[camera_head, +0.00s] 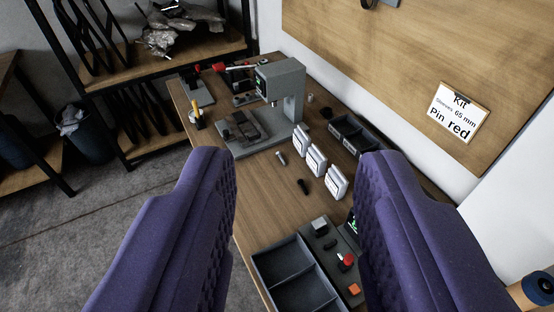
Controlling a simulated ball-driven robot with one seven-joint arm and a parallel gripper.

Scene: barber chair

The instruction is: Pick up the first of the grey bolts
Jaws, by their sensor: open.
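A small grey bolt-like piece (281,159) lies on the wooden workbench (262,200), left of the white boxes. A similar but darker, nearly black piece (303,187) lies a little nearer to me. Both are small in the picture, and I cannot make out their threads or heads. My gripper (298,160) is open, with its two purple padded fingers wide apart in the foreground. Between the fingers I see the bench, some way off, and nothing is held. The right finger hides part of the bench's right side.
A grey press-like machine (287,90) stands on the bench beyond the pieces. Several white boxes (316,160) stand in a row beside them. A dark divided tray (284,266) and a control panel with a red knob (347,260) are nearer. A wall (400,60) closes the right side.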

